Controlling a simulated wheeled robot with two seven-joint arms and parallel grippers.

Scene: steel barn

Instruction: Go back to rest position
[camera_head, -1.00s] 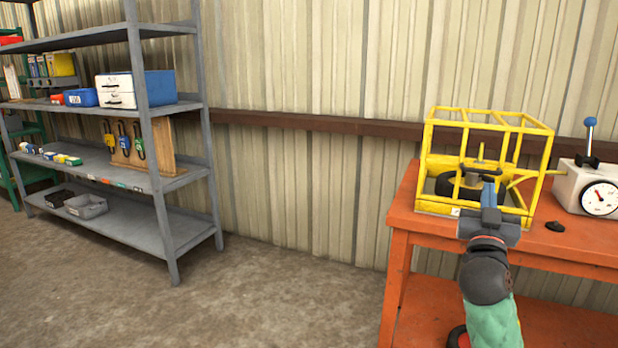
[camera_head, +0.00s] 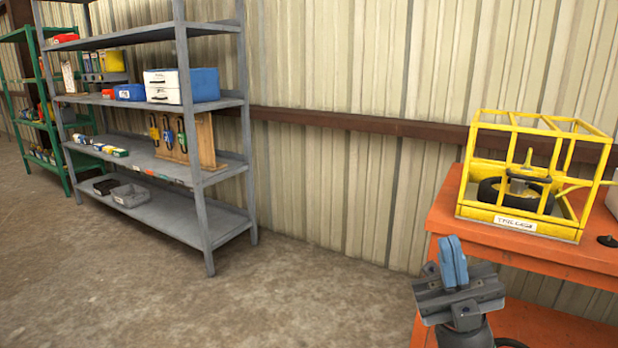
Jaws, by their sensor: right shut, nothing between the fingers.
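My right gripper (camera_head: 453,262) is at the lower right of the head view, in front of the left edge of the orange table (camera_head: 475,243). Its blue fingers are together and point up, with nothing between them. It is apart from the yellow cage (camera_head: 548,222) on the table. My left gripper is not in view.
The yellow cage holds a small black tire (camera_head: 515,193). A small black object (camera_head: 607,241) lies right of it. A grey shelf (camera_head: 185,203) with boxes stands at left, and a green shelf (camera_head: 63,170) behind it. The floor (camera_head: 290,300) between shelf and table is clear.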

